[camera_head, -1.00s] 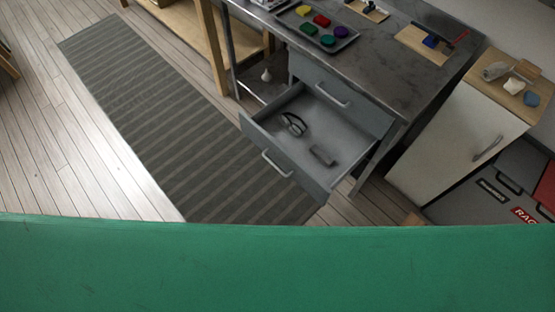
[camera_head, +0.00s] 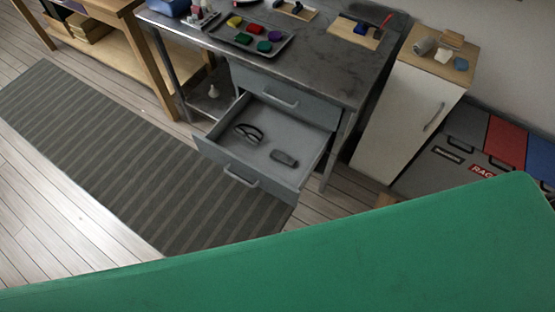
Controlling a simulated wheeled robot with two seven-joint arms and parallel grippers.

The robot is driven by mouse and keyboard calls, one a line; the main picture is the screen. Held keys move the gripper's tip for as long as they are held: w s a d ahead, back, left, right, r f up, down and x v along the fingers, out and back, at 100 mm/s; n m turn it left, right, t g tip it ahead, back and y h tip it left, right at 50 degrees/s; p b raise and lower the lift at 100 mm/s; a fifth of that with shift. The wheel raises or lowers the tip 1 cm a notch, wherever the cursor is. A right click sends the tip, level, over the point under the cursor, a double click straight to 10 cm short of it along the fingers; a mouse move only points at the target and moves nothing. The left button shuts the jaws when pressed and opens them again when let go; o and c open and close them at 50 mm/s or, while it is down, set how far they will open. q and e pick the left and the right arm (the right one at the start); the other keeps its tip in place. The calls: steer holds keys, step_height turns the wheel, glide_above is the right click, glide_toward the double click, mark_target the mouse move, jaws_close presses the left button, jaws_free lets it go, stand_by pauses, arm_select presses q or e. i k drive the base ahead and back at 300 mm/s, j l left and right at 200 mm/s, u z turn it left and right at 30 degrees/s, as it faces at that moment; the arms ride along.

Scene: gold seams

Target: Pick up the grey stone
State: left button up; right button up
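A small dark grey block (camera_head: 284,158) lies in the open drawer (camera_head: 307,170), to the right of a dark looped tool (camera_head: 249,133). A lighter grey rounded piece (camera_head: 424,46) lies on the wooden top of the white cabinet, beside a beige piece (camera_head: 451,40) and a blue-grey piece (camera_head: 461,64). I cannot tell which of the grey pieces is the stone. Neither of my grippers is in view.
The drawer sticks out from the metal workbench (camera_head: 320,60) over the striped rug (camera_head: 110,150). The white cabinet (camera_head: 405,115) stands to the right. A large green surface (camera_head: 330,260) hides the bottom of the view. Floor shows at the left.

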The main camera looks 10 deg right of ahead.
mark_target(279, 156)
steer(key=i+l+z, duration=0.1)
steer(key=l, duration=0.3)
steer(key=i+l, duration=0.25)
steer(key=l, duration=0.15)
steer(key=i+l+z, duration=0.15)
steer(key=l, duration=0.25)
